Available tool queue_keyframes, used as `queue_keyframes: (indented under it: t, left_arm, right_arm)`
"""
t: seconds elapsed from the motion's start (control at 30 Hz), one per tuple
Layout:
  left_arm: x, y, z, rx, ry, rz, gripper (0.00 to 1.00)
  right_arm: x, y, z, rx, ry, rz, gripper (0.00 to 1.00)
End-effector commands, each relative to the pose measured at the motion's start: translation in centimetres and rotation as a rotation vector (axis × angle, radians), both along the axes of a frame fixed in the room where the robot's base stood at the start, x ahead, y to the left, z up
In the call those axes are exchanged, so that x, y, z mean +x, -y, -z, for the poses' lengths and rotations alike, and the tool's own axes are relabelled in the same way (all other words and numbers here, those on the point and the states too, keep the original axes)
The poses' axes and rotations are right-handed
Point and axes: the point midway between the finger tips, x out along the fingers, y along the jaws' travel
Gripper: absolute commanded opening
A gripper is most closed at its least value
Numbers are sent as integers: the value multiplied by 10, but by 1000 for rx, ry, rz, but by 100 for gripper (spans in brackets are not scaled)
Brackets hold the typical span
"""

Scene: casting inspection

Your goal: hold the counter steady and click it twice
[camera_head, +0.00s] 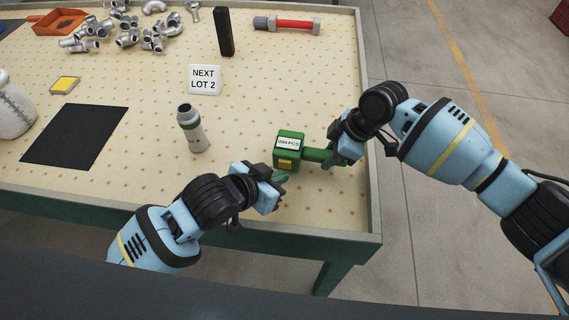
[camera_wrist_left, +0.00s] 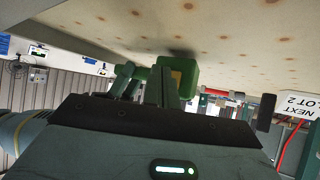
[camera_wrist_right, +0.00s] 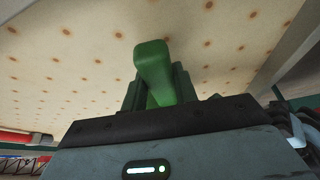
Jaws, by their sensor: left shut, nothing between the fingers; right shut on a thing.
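The counter (camera_head: 289,147) is a green box with a white label reading "004 PCS", a yellow button on its near side and a green handle (camera_head: 318,155) to the right. It stands on the table near the right edge. My right gripper (camera_head: 334,157) is shut on the handle, which also shows between its fingers in the right wrist view (camera_wrist_right: 160,70). My left gripper (camera_head: 281,177) is shut and empty, just in front of the counter's button side. In the left wrist view the counter (camera_wrist_left: 180,72) is just beyond the fingers; whether they touch it I cannot tell.
A bottle (camera_head: 192,128) stands left of the counter, with a "NEXT LOT 2" sign (camera_head: 205,79) behind it. A black mat (camera_head: 75,136) lies at left. Metal castings (camera_head: 128,38), a black block (camera_head: 224,32) and a red-handled tool (camera_head: 287,24) are at the back.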

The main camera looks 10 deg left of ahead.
Motion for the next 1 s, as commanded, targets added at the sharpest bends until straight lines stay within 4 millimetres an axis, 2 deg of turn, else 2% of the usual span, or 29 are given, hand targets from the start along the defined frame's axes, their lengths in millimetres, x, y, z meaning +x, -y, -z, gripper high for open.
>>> queue_keyframes:
  t: [1.0]
  left_arm:
    - [10, 1, 0, 0, 0, 0, 0]
  right_arm:
    - [0, 0, -1, 1, 1, 0, 0]
